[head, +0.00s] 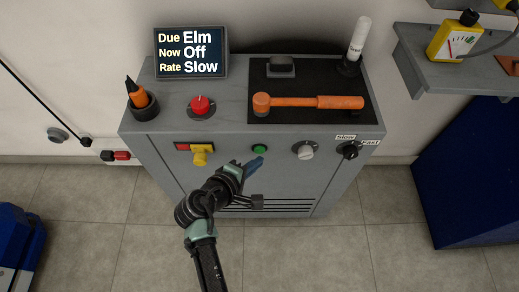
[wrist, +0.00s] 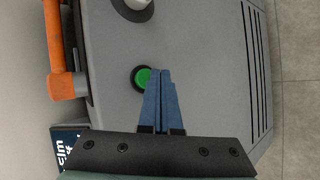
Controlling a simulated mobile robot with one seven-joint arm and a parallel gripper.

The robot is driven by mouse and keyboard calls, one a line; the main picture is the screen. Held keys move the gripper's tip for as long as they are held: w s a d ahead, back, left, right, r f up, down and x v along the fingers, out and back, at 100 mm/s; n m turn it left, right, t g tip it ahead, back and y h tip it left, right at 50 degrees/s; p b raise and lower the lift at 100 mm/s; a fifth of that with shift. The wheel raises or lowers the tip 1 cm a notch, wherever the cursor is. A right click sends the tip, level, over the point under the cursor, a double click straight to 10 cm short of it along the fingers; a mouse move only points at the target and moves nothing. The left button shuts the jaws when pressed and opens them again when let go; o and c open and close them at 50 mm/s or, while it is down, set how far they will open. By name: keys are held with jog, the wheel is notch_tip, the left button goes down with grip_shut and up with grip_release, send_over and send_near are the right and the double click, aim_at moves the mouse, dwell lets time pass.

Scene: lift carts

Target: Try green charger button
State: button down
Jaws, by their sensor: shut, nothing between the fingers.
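The green charger button (head: 260,149) is a small round button in a dark ring on the upper front face of the grey cabinet (head: 170,165). It also shows in the wrist view (wrist: 142,78), partly behind my fingertips. My gripper (head: 257,162) is shut and empty, its blue fingers together just below the button in the head view. In the wrist view my fingertips (wrist: 160,72) overlap the right side of the button. I cannot tell whether they touch it. The display (head: 190,52) reads "Due Elm, Now Off, Rate Slow".
On top are a red button (head: 201,105) and an orange hammer (head: 310,102). A shelf (head: 450,80) is at right. Open floor lies in front.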

jog(key=shift+w, duration=0.1)
jog(key=shift+w, duration=0.35)
jog(key=shift+w, duration=0.4)
dwell(0.7)
jog(key=shift+s, duration=0.1)
jog(key=shift+s+p, duration=0.4)
jog(key=shift+s, duration=0.35)
jog(key=shift+s, duration=0.1)
jog(key=s+p, duration=0.2)
jog(key=s, duration=0.2)
jog(key=shift+s+p, duration=0.3)
jog(key=shift+s, duration=0.1)
